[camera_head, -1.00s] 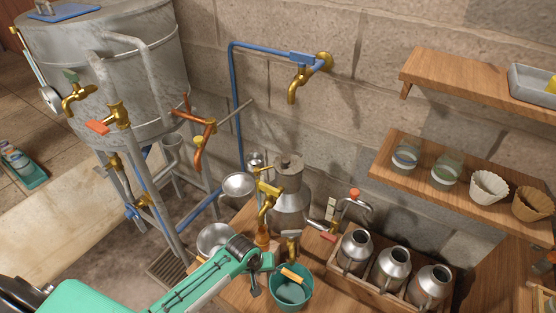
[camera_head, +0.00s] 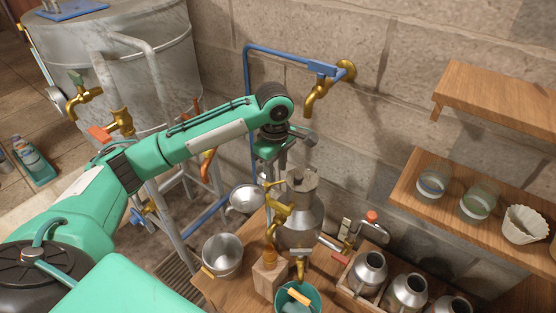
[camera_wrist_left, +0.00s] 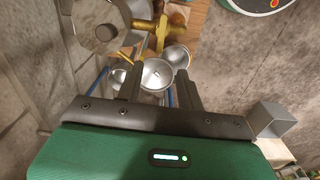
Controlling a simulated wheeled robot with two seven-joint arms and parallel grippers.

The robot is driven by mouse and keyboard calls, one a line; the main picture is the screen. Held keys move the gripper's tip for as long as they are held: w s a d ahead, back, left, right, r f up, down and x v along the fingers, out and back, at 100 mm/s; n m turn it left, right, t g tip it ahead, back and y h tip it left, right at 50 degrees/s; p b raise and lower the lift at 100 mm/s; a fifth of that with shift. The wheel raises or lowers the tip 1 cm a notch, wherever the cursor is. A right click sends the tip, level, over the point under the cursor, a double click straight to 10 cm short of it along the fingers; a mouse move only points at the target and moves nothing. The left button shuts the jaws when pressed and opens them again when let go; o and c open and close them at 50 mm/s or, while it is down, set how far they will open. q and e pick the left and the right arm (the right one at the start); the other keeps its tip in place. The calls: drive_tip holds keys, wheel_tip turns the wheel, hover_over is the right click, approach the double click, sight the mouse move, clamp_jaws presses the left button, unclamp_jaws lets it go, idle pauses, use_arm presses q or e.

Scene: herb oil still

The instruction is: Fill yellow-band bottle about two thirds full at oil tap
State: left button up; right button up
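My left gripper (camera_head: 285,145) is raised in front of the wall, above and behind the metal flask with a brown stopper (camera_head: 300,215). In the left wrist view its two dark fingers (camera_wrist_left: 159,85) stand apart, with nothing between them; a metal bowl (camera_wrist_left: 157,74) shows beyond. A brass tap (camera_head: 280,208) is beside the flask, and another tap (camera_head: 300,260) is above a teal bucket (camera_head: 313,297). I cannot tell which is the oil tap. Small bottles (camera_head: 28,155) stand on a teal tray at far left; their bands are too small to read. My right gripper is out of view.
A wooden crate (camera_head: 345,285) of metal bottles stands at lower right. Shelves with jars (camera_head: 433,183) are on the wall. A metal pot (camera_head: 222,255) and a ladle-like bowl (camera_head: 246,199) are left of the flask. A large steel still (camera_head: 130,60) with several taps fills the left.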

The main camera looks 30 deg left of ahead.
use_arm(q)
approach(275, 201)
wheel_tip(275, 201, down, 7)
drive_tip(key=shift+d+f+p, duration=0.1)
drive_tip(key=shift+p, duration=0.25)
drive_tip(key=shift+f, duration=0.7)
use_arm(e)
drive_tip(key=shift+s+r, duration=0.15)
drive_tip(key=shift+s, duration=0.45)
use_arm(q)
drive_tip(key=shift+c, duration=0.5)
clamp_jaws()
